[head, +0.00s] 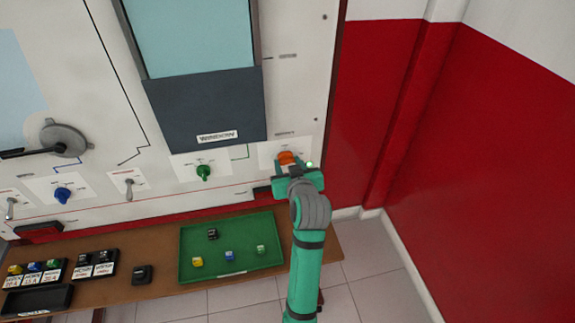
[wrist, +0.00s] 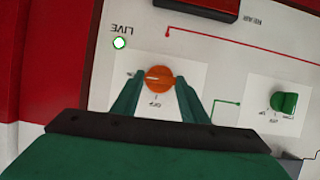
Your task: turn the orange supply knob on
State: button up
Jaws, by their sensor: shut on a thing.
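The orange supply knob (head: 286,158) sits on a white plate at the lower right of the panel. My gripper (head: 287,164) reaches it from below right, its fingers around the knob. In the wrist view the orange knob (wrist: 159,78) lies between the two fingertips (wrist: 158,80), and the gripper is shut on it. A pale pointer line on the knob runs roughly sideways in that view. An "OFF" label shows below the knob there, upside down. A lit lamp marked "LIVE" (wrist: 119,43) glows whitish green beside the plate. Part of the plate is hidden by my fingers.
A green knob (head: 204,172), a toggle switch (head: 129,184) and a blue knob (head: 62,195) are left along the panel. A green tray (head: 186,262) with small blocks lies on the brown shelf below. A red wall (head: 450,150) stands right.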

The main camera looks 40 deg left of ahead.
jog(key=shift+f+g, duration=0.1)
jog(key=shift+g, duration=0.2)
dwell(0.4)
jog(key=o, duration=1.1)
jog(key=v, duration=1)
jog(key=shift+s+d, duration=0.3)
